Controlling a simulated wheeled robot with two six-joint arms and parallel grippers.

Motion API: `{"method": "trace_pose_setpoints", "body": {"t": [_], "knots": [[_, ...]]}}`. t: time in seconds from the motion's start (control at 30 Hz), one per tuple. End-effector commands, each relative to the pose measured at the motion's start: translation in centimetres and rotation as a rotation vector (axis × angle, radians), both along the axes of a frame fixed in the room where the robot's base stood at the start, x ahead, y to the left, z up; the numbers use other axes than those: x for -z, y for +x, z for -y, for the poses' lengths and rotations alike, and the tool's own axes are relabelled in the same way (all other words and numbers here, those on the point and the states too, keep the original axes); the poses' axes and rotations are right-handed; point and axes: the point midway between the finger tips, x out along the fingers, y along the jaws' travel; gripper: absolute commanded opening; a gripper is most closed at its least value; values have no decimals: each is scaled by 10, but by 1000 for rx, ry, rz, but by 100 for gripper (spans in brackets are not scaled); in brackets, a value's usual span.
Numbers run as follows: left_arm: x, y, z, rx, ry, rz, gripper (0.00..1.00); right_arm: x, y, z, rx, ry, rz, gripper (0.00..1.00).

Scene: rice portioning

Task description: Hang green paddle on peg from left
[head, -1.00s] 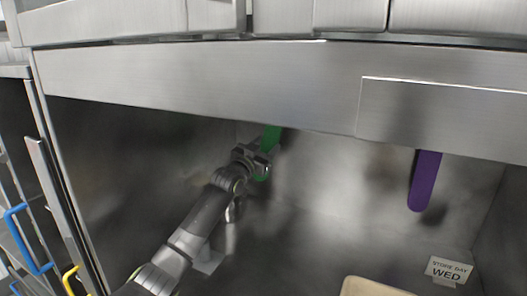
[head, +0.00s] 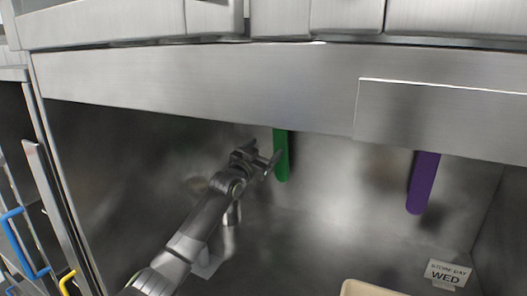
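The green paddle (head: 282,160) hangs straight down against the back wall, its upper end hidden behind the steel front panel. The peg is not visible. My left gripper (head: 268,157) is just left of the paddle with its fingers apart. One fingertip overlaps the paddle's left edge in the picture, and I cannot tell whether it touches. The paddle's lower end shows free below the fingers. My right gripper is out of view.
A purple paddle (head: 422,182) hangs farther right. A small sign reading "STORE DAY WED" (head: 447,272) stands at the lower right, near a beige tray (head: 372,287). The steel front panel (head: 200,85) overhangs the bay. Blue and yellow handles are at left.

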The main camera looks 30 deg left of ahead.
Motion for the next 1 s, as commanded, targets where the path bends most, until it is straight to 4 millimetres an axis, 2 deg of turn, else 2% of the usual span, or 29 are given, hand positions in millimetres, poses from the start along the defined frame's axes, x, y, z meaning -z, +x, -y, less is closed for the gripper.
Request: {"method": "trace_pose_setpoints", "body": {"t": [0.27,0.43,1.0], "knots": [[1,-1,0,-1,1,-2,75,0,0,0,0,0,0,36],[4,-14,-1,-1,3,-2,75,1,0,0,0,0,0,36],[22,-105,-3,-1,6,-2,75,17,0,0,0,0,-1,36]]}}
